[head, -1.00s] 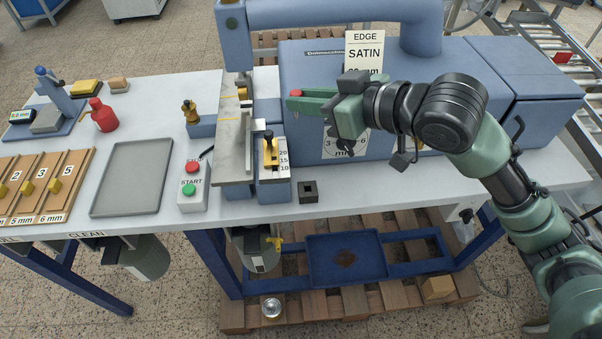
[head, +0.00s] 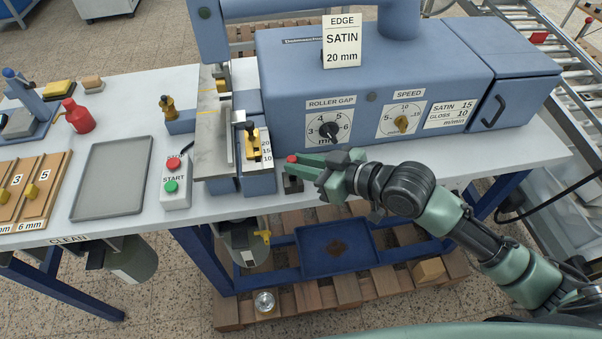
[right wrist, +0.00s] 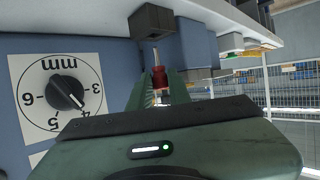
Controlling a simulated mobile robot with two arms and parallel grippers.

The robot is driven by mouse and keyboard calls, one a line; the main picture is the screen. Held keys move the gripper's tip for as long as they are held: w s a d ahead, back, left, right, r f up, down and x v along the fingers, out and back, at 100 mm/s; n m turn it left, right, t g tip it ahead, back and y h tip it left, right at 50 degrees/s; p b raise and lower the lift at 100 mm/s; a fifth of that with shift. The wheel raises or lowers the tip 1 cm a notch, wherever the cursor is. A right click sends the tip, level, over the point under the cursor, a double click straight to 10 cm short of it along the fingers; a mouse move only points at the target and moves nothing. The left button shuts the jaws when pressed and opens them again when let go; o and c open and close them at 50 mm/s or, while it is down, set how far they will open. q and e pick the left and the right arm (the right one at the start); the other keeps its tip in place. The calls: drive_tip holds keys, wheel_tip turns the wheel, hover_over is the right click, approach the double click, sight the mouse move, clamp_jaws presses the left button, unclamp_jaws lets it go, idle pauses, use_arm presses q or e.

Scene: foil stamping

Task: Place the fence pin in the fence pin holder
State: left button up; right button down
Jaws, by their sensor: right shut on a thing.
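The fence pin has a red head (head: 291,158) and a thin metal shaft. My right gripper (head: 304,163) is shut on the pin at its fingertips, and the red head also shows between the fingers in the right wrist view (right wrist: 160,77). The fence pin holder is a small dark block (head: 292,184) on the table edge, just below the fingertips. In the right wrist view the shaft points at the holder (right wrist: 152,20), and its end is at or very near the block. I cannot tell whether it is inside. My left gripper is not in view.
The blue machine with the roller gap dial (head: 329,130) stands close behind my right gripper. The fence scale block (head: 256,160) with its yellow pointer is just left of the holder. The start/stop box (head: 176,185) and a grey tray (head: 108,178) lie further left.

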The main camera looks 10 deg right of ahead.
sight(301, 183)
drive_tip(key=shift+f, duration=1.9)
drive_tip(key=c, duration=1.3)
unclamp_jaws()
drive_tip(key=shift+f, duration=0.1)
drive_tip(key=shift+b+v, duration=0.85)
drive_tip(key=shift+v, duration=5.2)
